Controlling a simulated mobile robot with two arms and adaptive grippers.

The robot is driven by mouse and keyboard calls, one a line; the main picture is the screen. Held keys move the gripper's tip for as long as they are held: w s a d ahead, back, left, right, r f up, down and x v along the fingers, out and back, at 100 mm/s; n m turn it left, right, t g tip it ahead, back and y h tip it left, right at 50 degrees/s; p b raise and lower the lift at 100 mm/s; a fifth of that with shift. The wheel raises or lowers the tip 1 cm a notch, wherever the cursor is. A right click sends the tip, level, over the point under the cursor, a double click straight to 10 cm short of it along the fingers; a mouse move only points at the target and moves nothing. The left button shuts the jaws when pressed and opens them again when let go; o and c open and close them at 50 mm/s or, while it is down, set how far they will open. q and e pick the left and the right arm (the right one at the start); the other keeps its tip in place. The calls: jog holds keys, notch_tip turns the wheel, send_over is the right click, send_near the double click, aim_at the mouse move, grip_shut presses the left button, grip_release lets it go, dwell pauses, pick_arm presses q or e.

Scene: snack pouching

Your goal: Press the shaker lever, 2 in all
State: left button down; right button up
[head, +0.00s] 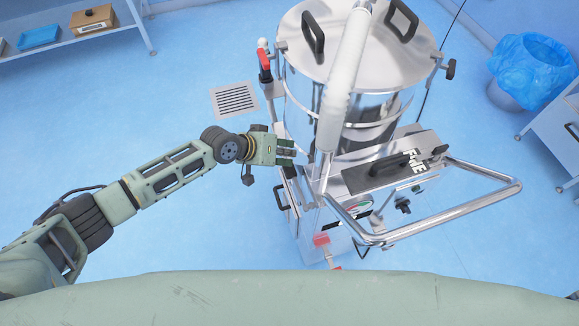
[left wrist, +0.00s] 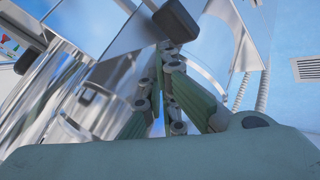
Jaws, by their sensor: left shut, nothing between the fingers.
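The machine (head: 305,90) is a tall steel drum with a lid and black handles. A red-handled lever (head: 265,62) sticks up at the drum's upper left; I cannot tell if it is the shaker lever. A red part (head: 322,240) shows low at the machine's front. My left gripper (head: 292,151) is shut and empty, beside the drum's left side, below the red-handled lever. In the left wrist view the gripper (left wrist: 165,85) points at shiny steel, with a black block (left wrist: 176,20) just beyond the fingertips; contact cannot be told. My right gripper is not in view.
A bent steel push bar (head: 470,222) juts out from the machine's right. A pale hose (head: 345,85) crosses the drum. A bin with a blue bag (head: 532,68) stands at the right. Shelves hold a wooden box (head: 93,20). The floor left of the machine, with a drain (head: 234,99), is clear.

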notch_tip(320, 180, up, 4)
jog(key=p, duration=0.3)
dwell(0.8)
